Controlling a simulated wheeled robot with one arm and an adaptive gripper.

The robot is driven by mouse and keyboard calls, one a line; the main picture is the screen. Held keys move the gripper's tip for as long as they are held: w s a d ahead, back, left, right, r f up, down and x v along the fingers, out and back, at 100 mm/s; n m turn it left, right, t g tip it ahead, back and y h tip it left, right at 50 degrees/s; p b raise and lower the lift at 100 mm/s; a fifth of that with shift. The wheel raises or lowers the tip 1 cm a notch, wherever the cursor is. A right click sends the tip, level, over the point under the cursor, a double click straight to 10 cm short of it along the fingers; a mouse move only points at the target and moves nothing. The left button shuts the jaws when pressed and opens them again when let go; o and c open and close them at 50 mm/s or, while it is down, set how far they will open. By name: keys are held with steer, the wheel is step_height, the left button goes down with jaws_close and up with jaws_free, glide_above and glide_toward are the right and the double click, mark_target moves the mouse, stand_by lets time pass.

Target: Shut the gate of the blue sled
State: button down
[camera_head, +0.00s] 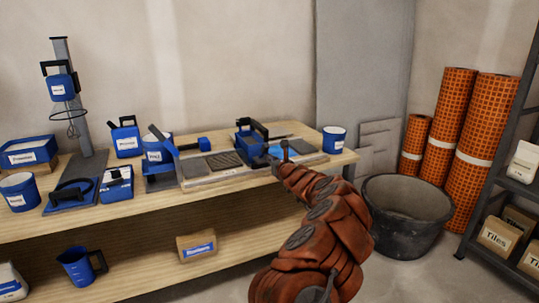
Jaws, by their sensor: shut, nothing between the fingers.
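The blue sled (245,143), a small blue box with a black handle, appears to sit on the grey tile board (225,174) near the right end of the wooden bench. My orange-sleeved arm reaches up from the bottom of the picture. My gripper (285,150) is at its far end, just right of the sled, shut and empty. The gripper and wrist cover part of the board's right end. The sled's gate is too small to make out, and I cannot tell whether the gripper touches the sled.
A blue bucket (334,139) stands right of my gripper. Blue tools and containers crowd the bench (125,211) on the left. A black tub (408,225) stands on the floor at right, before orange rolls (453,130) and a shelf with boxes.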

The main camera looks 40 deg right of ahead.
steer(key=shift+w+d+r, duration=0.2)
steer(key=shift+w+r, duration=0.35)
steer(key=shift+w, duration=0.05)
steer(key=shift+r, duration=0.1)
